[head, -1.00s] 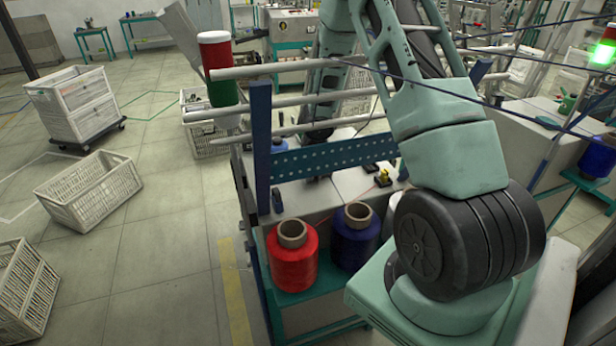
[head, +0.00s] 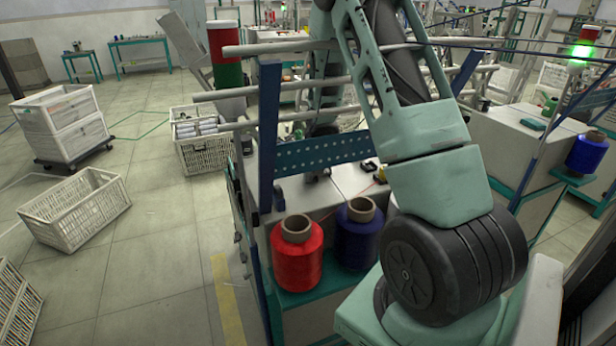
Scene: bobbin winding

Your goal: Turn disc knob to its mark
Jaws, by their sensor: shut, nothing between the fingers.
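I cannot make out the disc knob or its mark in the head view. A small black and yellow part (head: 380,174) on the machine is partly hidden by my arm.
A red spool (head: 296,262) and a blue spool (head: 357,240) stand on the teal shelf in front. Pale horizontal bars and a blue post (head: 269,130) stand near my arm. White crates (head: 75,212) lie on the left floor, which has free room. A green lamp (head: 582,50) glows at right.

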